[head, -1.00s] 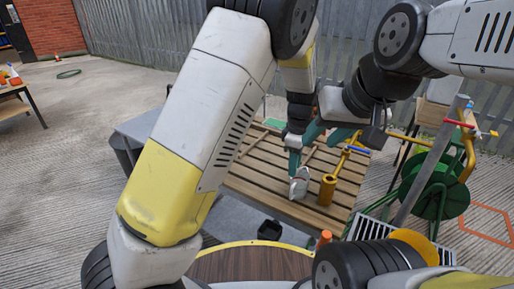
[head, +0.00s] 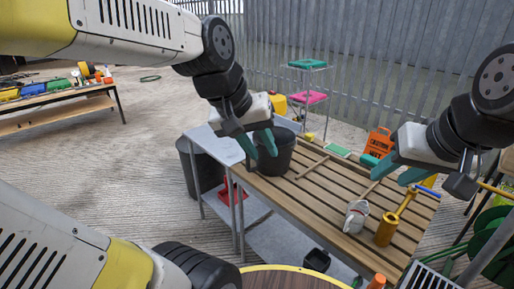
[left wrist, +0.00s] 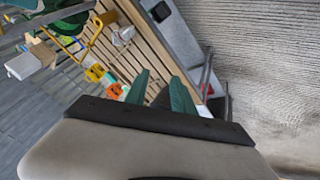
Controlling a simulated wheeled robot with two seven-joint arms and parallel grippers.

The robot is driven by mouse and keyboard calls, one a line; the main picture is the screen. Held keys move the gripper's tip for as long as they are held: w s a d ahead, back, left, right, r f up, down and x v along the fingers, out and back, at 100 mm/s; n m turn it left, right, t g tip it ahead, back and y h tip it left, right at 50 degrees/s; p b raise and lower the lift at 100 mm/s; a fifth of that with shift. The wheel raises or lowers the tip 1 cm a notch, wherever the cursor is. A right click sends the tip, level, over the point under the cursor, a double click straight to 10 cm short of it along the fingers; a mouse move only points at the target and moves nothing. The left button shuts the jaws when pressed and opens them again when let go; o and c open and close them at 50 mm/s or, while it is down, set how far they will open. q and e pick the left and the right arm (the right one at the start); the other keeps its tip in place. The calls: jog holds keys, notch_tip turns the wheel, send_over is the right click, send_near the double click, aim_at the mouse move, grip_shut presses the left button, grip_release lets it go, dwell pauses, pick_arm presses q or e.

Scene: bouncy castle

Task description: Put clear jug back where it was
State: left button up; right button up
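The clear jug (head: 356,215), whitish in this light, stands on the slatted wooden table (head: 325,198), just left of a yellow hand pump. The jug also shows small in the left wrist view (left wrist: 122,36). My left gripper (head: 257,146) is open and empty, in front of a dark bucket and away to the upper left of the jug. Its two teal fingers (left wrist: 160,92) are spread in the left wrist view. My right gripper (head: 397,172) is open and empty above the table, to the upper right of the jug and apart from it.
The dark bucket (head: 285,160) stands at the table's far left end. An orange caution sign (head: 378,142) and green hose reel (head: 490,235) are at right. Bare slats lie left of the jug.

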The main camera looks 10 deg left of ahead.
pick_arm(q)
jog(key=shift+m+t+y, duration=0.4)
jog(key=shift+m+t, duration=0.2)
jog(key=shift+m, duration=0.3)
jog(key=s, duration=0.1)
jog(key=s+a, duration=0.2)
jog(key=shift+s+a+r, duration=0.15)
jog(key=shift+s+a, duration=0.1)
jog(key=shift+s, duration=0.05)
jog(key=shift+d, duration=0.1)
